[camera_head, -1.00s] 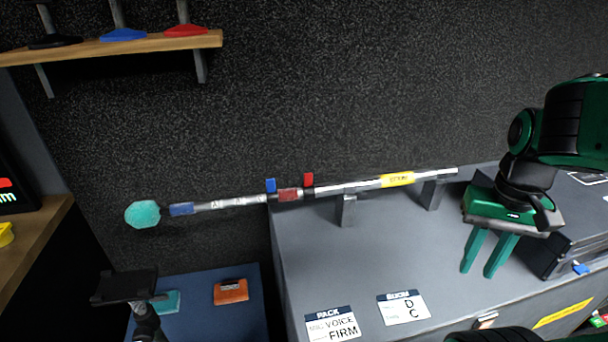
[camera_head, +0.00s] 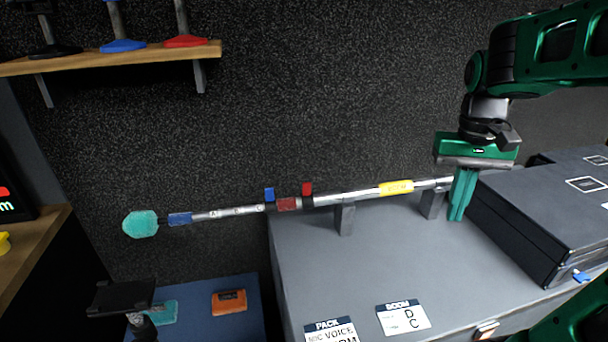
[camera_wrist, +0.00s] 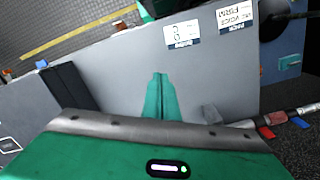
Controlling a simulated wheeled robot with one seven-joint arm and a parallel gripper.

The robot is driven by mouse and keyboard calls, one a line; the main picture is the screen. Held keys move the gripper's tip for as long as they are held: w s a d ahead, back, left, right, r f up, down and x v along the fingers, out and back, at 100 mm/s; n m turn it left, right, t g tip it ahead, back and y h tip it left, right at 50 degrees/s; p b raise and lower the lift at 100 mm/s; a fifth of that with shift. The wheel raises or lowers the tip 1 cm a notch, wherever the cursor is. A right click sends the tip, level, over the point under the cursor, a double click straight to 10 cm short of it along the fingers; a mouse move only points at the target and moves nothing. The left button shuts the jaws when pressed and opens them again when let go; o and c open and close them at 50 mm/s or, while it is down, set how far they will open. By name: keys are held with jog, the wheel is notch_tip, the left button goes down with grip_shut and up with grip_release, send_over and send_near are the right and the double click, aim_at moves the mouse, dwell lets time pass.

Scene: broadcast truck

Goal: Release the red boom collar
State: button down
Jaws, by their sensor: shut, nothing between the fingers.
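The boom pole (camera_head: 345,197) lies across two grey supports on the grey case top, with a teal tip (camera_head: 140,224) at its left end. The red boom collar (camera_head: 287,204) wraps the pole, with a red lever (camera_head: 307,188) standing up beside it. A blue lever (camera_head: 269,194) stands just left of it. In the wrist view the red lever (camera_wrist: 266,132) shows at the lower right. My gripper (camera_head: 457,214) points down near the pole's right end, right of the collar. Its fingers (camera_wrist: 159,82) are together and empty.
A black case (camera_head: 535,225) stands right of my gripper. Cards labelled PACK (camera_head: 332,332) and BOOM (camera_head: 403,317) lie at the front of the grey top. A wooden shelf (camera_head: 120,56) is at upper left. The middle of the grey top is clear.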

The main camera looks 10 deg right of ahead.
aim_at(307, 189)
jog(key=w+a+r+n+g, duration=0.1)
jog(key=w+a+r, duration=0.25)
jog(key=w, duration=0.65)
jog(key=w+a+r+n, duration=0.15)
jog(key=w+a, duration=0.25)
jog(key=w, duration=0.6)
jog(key=w+a+f+n+g, duration=0.1)
jog(key=w+a+f+n, duration=0.1)
jog(key=w+a, duration=1.4)
jog(key=shift+a+n, duration=0.15)
jog(key=shift+n, duration=0.2)
jog(key=s+f, duration=0.6)
jog(key=f, duration=0.3)
jog(key=shift+s+f, duration=0.25)
jog(key=shift+f, duration=0.05)
